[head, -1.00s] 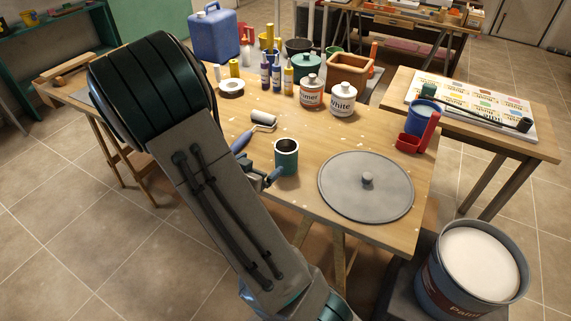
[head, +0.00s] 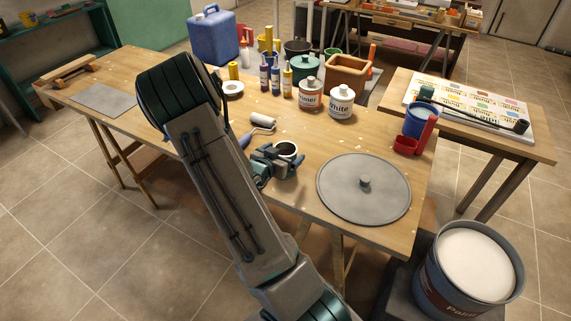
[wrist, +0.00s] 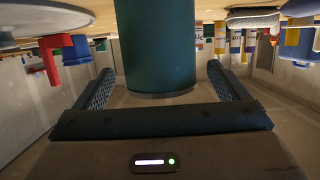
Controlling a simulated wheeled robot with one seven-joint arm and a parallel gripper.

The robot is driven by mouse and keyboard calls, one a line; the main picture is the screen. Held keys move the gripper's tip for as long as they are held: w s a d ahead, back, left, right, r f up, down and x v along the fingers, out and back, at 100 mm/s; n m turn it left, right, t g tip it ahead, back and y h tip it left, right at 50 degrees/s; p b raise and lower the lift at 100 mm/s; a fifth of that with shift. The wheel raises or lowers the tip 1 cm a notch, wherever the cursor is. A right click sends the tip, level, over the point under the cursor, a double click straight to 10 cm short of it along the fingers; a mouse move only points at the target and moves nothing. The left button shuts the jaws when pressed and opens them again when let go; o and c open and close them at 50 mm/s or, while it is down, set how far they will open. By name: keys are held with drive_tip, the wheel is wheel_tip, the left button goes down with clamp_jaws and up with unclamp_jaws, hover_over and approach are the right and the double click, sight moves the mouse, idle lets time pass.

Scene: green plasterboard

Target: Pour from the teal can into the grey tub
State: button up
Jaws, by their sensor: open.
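The teal can (head: 287,148) stands upright on the wooden table; its open rim shows in the head view, and its lower side is hidden by my gripper. My gripper (head: 277,160) is open at the can. In the wrist view, which is upside down, the can (wrist: 155,50) stands between the two spread fingers, with a gap on each side. A large grey-blue tub (head: 432,284), labelled "Paint" and filled with white, stands low at the right, beyond the table's front right corner. I take it for the grey tub.
A round grey lid (head: 340,199) lies right of the can. A paint roller (head: 263,122) lies behind it. White-lidded tins (head: 341,102), bottles (head: 288,82) and a blue jerrycan (head: 213,36) stand farther back. A red holder (head: 408,145) is at the right edge.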

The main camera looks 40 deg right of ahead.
drive_tip(key=shift+x, duration=0.95)
drive_tip(key=c, duration=1.7)
drive_tip(key=shift+r, duration=0.15)
drive_tip(key=shift+r, duration=0.5)
drive_tip(key=s+d+r+b, duration=0.1)
drive_tip(key=s+r, duration=0.2)
drive_tip(key=s+d+r+b, duration=0.1)
drive_tip(key=s+r, duration=0.2)
drive_tip(key=s, duration=0.1)
drive_tip(key=s+d+r, duration=0.2)
drive_tip(key=s+r, duration=0.1)
drive_tip(key=s, duration=0.1)
drive_tip(key=shift+r+b, duration=0.4)
